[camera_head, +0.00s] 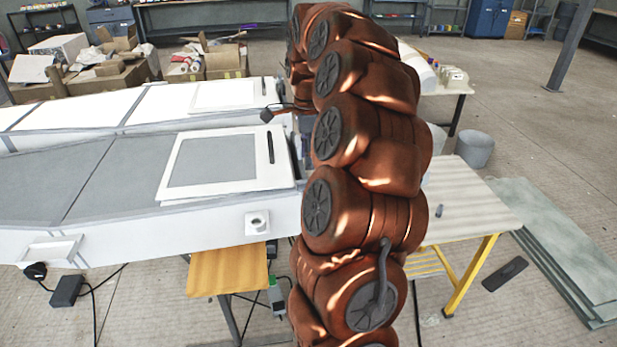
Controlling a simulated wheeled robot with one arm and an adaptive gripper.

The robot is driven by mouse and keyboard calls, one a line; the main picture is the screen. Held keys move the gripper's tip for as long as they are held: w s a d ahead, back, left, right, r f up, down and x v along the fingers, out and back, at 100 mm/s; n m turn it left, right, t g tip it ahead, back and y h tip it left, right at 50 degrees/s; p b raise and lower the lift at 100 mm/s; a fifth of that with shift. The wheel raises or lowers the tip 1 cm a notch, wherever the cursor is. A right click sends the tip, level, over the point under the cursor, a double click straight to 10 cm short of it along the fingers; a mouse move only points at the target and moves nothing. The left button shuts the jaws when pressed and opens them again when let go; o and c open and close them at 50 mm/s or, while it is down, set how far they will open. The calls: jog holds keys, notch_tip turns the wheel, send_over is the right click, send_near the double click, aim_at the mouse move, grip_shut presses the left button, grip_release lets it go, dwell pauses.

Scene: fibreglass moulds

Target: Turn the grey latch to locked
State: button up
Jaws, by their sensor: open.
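I cannot make out a grey latch for certain in the head view. A pale mould (120,235) with grey panels lies across the left and middle. A white-framed panel (177,147) sits on its top, with a slim dark upright bar (270,148) at its right edge. A small white square fitting with a round opening (257,223) is on the mould's front side. My copper-coloured arm rises through the middle and covers the mould's right end. I cannot make out my gripper's fingers; the arm hides that area.
A second pale mould (150,103) lies behind. A table with yellow legs (470,190) stands right, with grey sheets (560,240) on the floor beyond. An orange-brown wooden stand (228,270) is below the front mould. Cardboard boxes (110,75) are at the back left.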

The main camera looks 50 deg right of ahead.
jog(key=shift+f+p, duration=0.9)
jog(key=shift+f, duration=2.7)
grip_shut()
jog(key=shift+a, duration=0.1)
